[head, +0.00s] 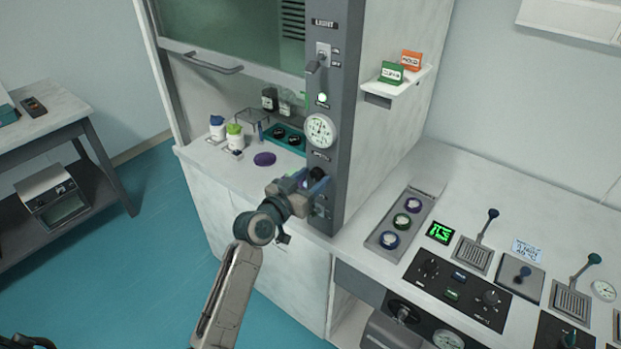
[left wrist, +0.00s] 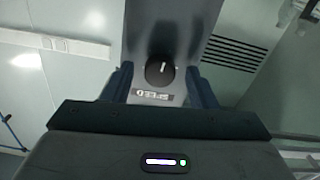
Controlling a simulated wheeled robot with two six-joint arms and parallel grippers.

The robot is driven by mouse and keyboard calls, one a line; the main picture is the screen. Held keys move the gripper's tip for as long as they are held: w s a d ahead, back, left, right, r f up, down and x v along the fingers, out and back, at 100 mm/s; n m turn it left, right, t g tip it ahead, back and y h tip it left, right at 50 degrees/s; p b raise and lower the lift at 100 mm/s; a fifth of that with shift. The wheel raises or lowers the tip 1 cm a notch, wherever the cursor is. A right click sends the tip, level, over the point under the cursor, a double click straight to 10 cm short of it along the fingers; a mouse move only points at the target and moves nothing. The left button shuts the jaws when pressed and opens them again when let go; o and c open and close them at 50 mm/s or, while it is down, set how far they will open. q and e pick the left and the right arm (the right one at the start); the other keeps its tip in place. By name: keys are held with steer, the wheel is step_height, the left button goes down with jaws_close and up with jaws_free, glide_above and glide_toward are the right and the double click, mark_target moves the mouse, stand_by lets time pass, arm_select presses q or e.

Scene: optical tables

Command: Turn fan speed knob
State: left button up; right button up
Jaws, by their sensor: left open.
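The fan speed knob is a round black knob with a white pointer line. It sits on the grey front post (head: 345,100) of the fume hood, and in the left wrist view the knob (left wrist: 160,71) lies between my open fingers with a "SPEED" label (left wrist: 152,96) beside it. In the head view the knob (head: 318,174) shows as a dark shape partly hidden by my left gripper (head: 308,186). My left gripper is open, with one finger on each side of the knob; I cannot tell whether either finger touches it.
A round gauge (head: 320,130) and a light switch (head: 323,54) sit higher on the same post. The hood sash handle (head: 212,64) juts out at the left. A counter (head: 478,196) with knobs and levers stands to the right. Open floor (head: 130,255) lies to the left.

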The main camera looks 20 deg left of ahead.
arm_select(q)
steer(key=c, duration=1)
steer(key=shift+o, duration=0.2)
steer(key=shift+n, duration=0.3)
steer(key=shift+n+p, duration=0.8)
steer(key=shift+n, duration=1.7)
steer(key=o, duration=1)
steer(key=shift+c, duration=0.2)
steer(key=shift+s, duration=0.1)
